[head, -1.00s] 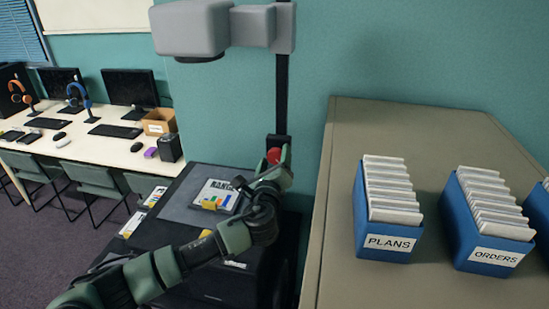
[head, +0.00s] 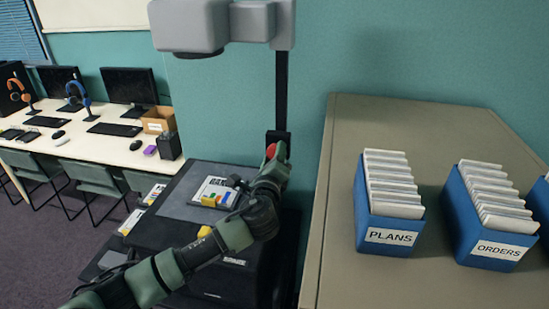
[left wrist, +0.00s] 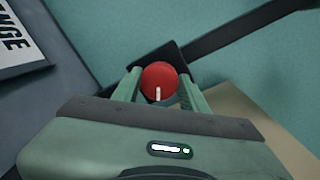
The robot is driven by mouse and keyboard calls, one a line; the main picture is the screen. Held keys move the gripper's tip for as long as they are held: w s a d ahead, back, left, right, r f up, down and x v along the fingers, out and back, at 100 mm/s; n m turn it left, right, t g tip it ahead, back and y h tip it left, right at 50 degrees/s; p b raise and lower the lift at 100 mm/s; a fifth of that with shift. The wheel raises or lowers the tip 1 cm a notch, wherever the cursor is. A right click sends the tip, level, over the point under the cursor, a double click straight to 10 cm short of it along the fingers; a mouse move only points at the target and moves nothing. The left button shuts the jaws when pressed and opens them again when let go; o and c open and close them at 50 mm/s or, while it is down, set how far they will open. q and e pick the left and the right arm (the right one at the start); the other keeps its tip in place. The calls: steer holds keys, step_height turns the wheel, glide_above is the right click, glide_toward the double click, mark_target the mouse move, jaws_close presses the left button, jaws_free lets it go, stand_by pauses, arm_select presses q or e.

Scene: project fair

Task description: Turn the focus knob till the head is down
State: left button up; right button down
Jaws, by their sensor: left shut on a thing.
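The projector's grey head (head: 188,26) is high on a dark upright post (head: 282,92), well above the dark projector base (head: 172,235). The red round focus knob (head: 271,150) sits on a black carriage low on the post. My left gripper (head: 273,162) is at the knob, largely hidden behind its own wrist in the head view. In the left wrist view the two green fingers (left wrist: 160,86) are closed around the red knob (left wrist: 158,77), one on each side. A white mark on the knob points toward the bottom of that view. My right gripper is out of view.
A tan cabinet top (head: 345,200) on the right bears blue file boxes, one marked PLANS (head: 390,236), another ORDERS (head: 497,250). A white desk (head: 110,150) with computers stands at the left.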

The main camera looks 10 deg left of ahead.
arm_select(q)
steer(key=n+h, duration=0.1)
steer(key=n, duration=0.6)
steer(key=n+b, duration=0.1)
steer(key=n, duration=0.6)
steer(key=n+h, duration=0.1)
steer(key=n, duration=0.7)
steer(key=shift+a+f+g+h, duration=0.1)
steer(key=shift+f+g+h, duration=0.2)
stand_by(0.3)
steer(key=o, duration=1.4)
steer(key=shift+c, duration=0.2)
steer(key=shift+r, duration=0.1)
